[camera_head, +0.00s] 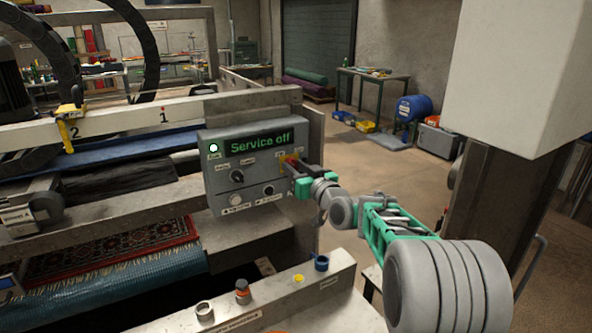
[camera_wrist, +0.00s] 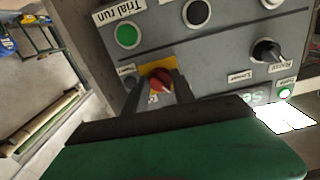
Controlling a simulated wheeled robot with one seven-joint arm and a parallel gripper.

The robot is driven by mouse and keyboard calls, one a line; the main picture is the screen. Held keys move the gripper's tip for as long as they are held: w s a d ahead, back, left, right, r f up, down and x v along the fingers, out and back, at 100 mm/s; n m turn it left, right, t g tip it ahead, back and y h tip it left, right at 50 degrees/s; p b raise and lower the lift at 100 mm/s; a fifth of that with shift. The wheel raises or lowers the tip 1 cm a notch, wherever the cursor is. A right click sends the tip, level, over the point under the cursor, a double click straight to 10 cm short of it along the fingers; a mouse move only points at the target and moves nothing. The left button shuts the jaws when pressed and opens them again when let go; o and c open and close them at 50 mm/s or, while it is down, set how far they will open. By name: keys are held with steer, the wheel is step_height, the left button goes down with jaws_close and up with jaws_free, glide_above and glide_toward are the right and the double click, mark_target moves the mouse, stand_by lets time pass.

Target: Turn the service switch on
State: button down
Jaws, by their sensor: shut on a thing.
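The grey control box (camera_head: 222,188) stands on the machine frame, and its display (camera_head: 258,142) reads "Service off" in green letters. The service switch is a red knob on a yellow plate (camera_wrist: 148,70) at the box's right side; it also shows in the head view as a small orange-red spot (camera_head: 289,160), partly hidden by my gripper. My gripper (camera_wrist: 158,92) is at the panel, with a finger on either side of the red knob (camera_wrist: 159,80), shut on it. In the head view my gripper (camera_head: 297,168) reaches the panel from the right.
A green lamp (camera_head: 213,148), a black selector knob (camera_head: 237,176) and push buttons sit on the same panel. A patterned rug (camera_head: 110,248) lies in the machine at left. A yellow clamp (camera_head: 68,125) sits on the rail. Floor at back right is mostly open.

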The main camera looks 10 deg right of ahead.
steer(key=m+b, duration=0.4)
steer(key=m, duration=0.7)
steer(key=shift+m+b, duration=0.35)
steer(key=shift+m, duration=0.05)
steer(key=shift+r+m, duration=0.1)
steer(key=shift+m, duration=1.6)
steer(key=c, duration=1)
jaws_free()
steer(key=shift+c, duration=0.2)
